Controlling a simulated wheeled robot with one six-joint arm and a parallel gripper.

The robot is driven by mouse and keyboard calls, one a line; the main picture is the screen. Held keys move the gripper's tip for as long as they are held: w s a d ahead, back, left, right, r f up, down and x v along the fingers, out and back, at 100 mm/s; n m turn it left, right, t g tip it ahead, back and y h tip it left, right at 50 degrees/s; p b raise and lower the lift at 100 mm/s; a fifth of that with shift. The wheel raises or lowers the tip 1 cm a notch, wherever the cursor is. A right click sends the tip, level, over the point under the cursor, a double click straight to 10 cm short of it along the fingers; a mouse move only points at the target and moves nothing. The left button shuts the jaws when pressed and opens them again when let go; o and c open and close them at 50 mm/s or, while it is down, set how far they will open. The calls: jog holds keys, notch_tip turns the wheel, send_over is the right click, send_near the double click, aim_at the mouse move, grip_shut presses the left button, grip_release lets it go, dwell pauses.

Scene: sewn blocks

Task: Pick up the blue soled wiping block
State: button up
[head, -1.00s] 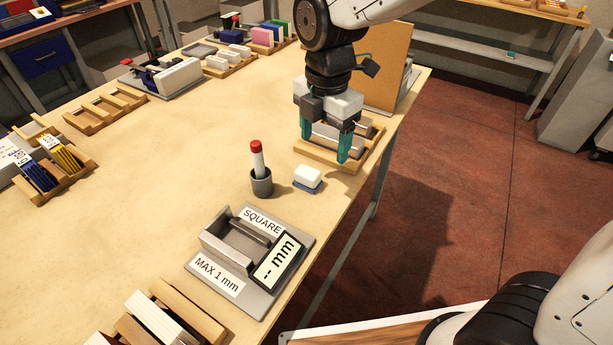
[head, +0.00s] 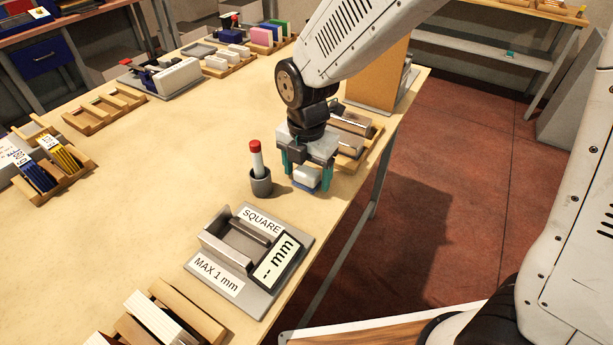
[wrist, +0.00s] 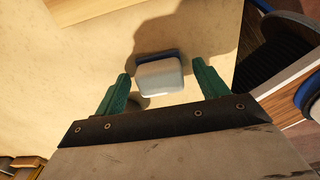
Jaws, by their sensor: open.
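The wiping block (head: 306,177) is white with a blue sole and lies on the wooden table near its right edge. In the wrist view the block (wrist: 160,77) is ahead of the fingertips, its blue sole edge showing at the far side. My gripper (head: 307,182) is directly over the block, with its green fingers apart on either side of it. In the wrist view my gripper (wrist: 160,84) is open and empty, and the block sits between the lines of the two fingers. I cannot tell if a finger touches the block.
A grey cup (head: 261,183) with a red-capped marker (head: 256,155) stands close left of my gripper. A wooden tray with metal bars (head: 350,130) is just behind. A grey measuring fixture (head: 262,290) labelled SQUARE is in front. The table's middle (head: 180,150) is clear.

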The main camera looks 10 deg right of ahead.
aim_at(308, 175)
jog(key=shift+c, duration=0.3)
jog(key=c, duration=0.9)
jog(key=shift+c, duration=0.2)
jog(key=shift+r, duration=0.1)
jog(key=shift+r, duration=0.5)
jog(key=shift+s+r, duration=0.35)
jog(key=shift+r, duration=0.3)
jog(key=shift+s+r, duration=0.3)
jog(key=shift+r, duration=0.3)
jog(key=s+d+r, duration=0.1)
jog(key=s+d, duration=0.1)
jog(key=s, duration=1.2)
jog(key=shift+s+r, duration=0.15)
jog(key=shift+s, duration=0.15)
jog(key=shift+o, duration=0.5)
